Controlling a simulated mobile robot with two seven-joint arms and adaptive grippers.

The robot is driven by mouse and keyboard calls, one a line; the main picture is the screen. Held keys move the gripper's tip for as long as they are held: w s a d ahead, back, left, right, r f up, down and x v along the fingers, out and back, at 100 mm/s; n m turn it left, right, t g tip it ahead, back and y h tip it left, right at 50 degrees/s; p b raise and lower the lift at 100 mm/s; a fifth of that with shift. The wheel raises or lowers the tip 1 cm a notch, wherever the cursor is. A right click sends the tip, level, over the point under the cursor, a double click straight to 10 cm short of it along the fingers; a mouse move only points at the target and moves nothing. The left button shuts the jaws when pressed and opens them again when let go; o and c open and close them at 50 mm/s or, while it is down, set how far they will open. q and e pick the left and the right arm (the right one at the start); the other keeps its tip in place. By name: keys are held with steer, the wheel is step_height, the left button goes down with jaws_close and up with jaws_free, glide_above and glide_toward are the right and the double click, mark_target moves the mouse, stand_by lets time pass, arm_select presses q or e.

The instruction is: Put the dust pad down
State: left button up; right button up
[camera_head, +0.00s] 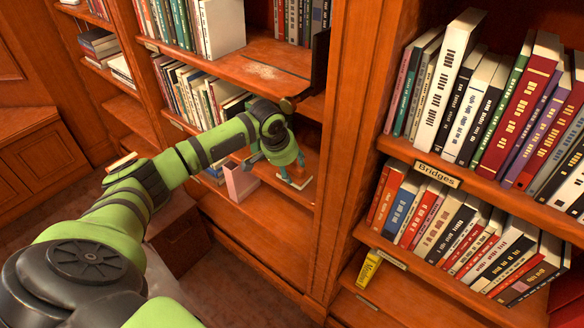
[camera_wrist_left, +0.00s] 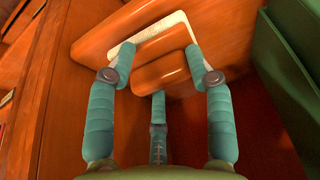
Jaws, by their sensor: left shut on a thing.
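The dust pad (camera_wrist_left: 160,72) has an orange-brown wooden back and handle with a pale pad edge showing behind it. In the left wrist view it lies between the teal fingers of my left gripper (camera_wrist_left: 160,80), which is shut on it. In the head view my left gripper (camera_head: 292,176) reaches into the bookcase at a lower shelf (camera_head: 270,196). Only a small part of the pad (camera_head: 299,184) shows there, beneath the fingers. I cannot tell whether the pad touches the shelf. My right gripper is not in view.
A pale dusty patch (camera_head: 275,72) marks the shelf above. A pink box-like thing (camera_head: 240,182) stands left of the gripper. An upright bookcase post (camera_head: 340,130) is close on the right. Beyond it are full book rows with a "Bridges" label (camera_head: 437,174).

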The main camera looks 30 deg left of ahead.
mark_target(291, 167)
arm_select(q)
steer(key=shift+w+f, duration=0.55)
steer(key=shift+f, duration=0.2)
steer(key=o, duration=1.3)
steer(key=shift+d+f, duration=0.1)
steer(key=v, duration=0.7)
steer(key=shift+s+r, duration=0.1)
steer(key=shift+r, duration=0.25)
steer(key=shift+s+f, duration=0.1)
